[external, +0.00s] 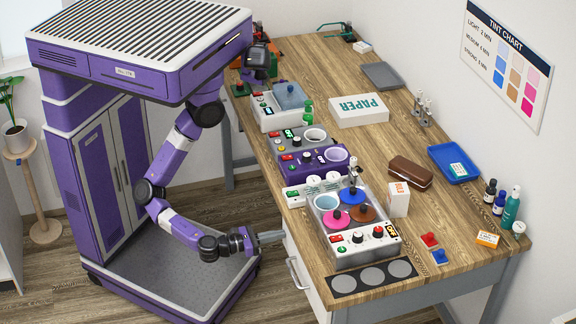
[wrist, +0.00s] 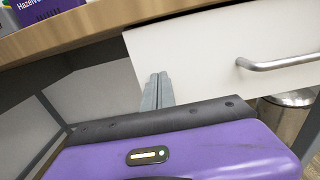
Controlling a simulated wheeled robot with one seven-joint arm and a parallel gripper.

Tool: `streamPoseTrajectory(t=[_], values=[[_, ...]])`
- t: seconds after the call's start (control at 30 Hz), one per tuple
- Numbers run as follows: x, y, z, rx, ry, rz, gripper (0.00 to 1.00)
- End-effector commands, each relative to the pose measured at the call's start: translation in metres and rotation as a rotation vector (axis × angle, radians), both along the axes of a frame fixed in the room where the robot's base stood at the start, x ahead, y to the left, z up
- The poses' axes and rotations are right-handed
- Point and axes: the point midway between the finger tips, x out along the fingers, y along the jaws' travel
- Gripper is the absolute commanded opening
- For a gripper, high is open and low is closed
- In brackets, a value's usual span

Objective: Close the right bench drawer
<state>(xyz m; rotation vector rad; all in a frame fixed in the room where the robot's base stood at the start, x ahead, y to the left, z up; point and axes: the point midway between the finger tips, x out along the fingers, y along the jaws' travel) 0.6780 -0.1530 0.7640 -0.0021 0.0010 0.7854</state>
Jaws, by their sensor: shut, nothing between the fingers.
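The right bench drawer (external: 303,273) has a white front with a metal bar handle (external: 296,273), below the near end of the wooden bench. In the wrist view the drawer front (wrist: 195,55) fills the upper right, with its handle (wrist: 280,62) at the right. I cannot tell how far the drawer stands out. My gripper (external: 281,237) is shut and empty, by the far end of the drawer front, away from the handle. In the wrist view its fingertips (wrist: 158,77) overlap the front's left part; contact is unclear. The drawer's inside is hidden.
The wooden bench top (external: 300,75) overhangs above my gripper. A white paint unit (external: 365,252) and a dark mat with grey discs (external: 345,285) sit near its edge. A metal bin (wrist: 287,110) stands beneath the handle in the wrist view. The floor beside the drawer looks clear.

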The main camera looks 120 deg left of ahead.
Motion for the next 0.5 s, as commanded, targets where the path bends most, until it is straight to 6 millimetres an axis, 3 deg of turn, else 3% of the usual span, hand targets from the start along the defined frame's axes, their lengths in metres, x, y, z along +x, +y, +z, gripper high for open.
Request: streamPoseTrajectory(t=[0.07, 0.5], values=[[-0.004, -0.002, -0.001, 0.006, -0.004, 0.003, 0.00], [-0.073, -0.073, 0.000, -0.001, 0.002, -0.004, 0.00]])
